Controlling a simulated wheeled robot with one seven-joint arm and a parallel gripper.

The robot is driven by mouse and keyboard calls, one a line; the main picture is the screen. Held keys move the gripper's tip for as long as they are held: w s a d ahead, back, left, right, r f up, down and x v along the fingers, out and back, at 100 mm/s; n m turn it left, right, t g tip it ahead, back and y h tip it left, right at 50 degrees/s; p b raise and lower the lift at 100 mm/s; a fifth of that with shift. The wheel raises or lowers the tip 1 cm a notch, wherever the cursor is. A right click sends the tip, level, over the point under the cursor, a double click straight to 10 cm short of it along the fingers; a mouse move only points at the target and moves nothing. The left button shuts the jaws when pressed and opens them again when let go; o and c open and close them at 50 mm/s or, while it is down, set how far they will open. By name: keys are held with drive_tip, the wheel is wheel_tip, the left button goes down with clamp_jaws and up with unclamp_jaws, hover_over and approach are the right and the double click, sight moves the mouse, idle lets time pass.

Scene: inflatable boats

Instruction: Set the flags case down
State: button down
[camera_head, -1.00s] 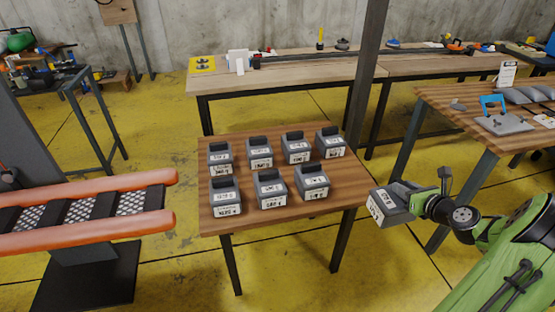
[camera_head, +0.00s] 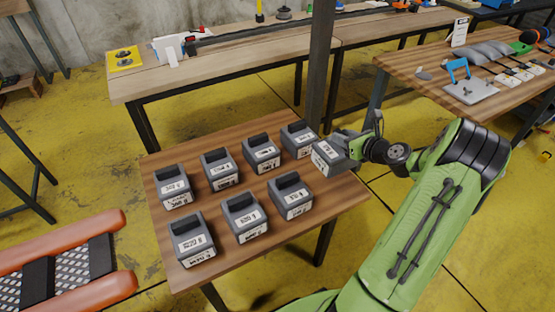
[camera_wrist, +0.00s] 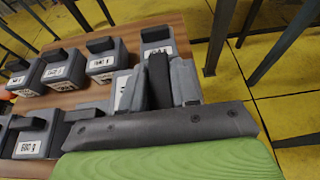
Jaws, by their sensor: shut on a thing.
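My gripper (camera_head: 352,146) is shut on a grey case (camera_head: 329,157) with a white label that I cannot read clearly; I take it as the flags case. It hangs slightly tilted at the right edge of the small wooden table (camera_head: 300,232), close to the rightmost back-row case (camera_head: 298,139). I cannot tell if the held case touches the table. In the wrist view, the case's dark handle (camera_wrist: 159,80) is between my fingers, and its lower part is hidden.
Several similar labelled cases stand in two rows on the table, such as one at front left (camera_head: 190,240) and one at front right (camera_head: 291,196). Bare wood lies right of the front row. An orange-tubed boat (camera_head: 75,235) is at left. A dark post (camera_head: 321,70) stands behind.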

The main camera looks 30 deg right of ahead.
drive_tip(key=shift+s+f, duration=0.15)
wheel_tip(320, 180, down, 10)
drive_tip(key=b, duration=0.4)
drive_tip(key=c, duration=0.9)
unclamp_jaws()
drive_tip(key=shift+o, duration=0.3)
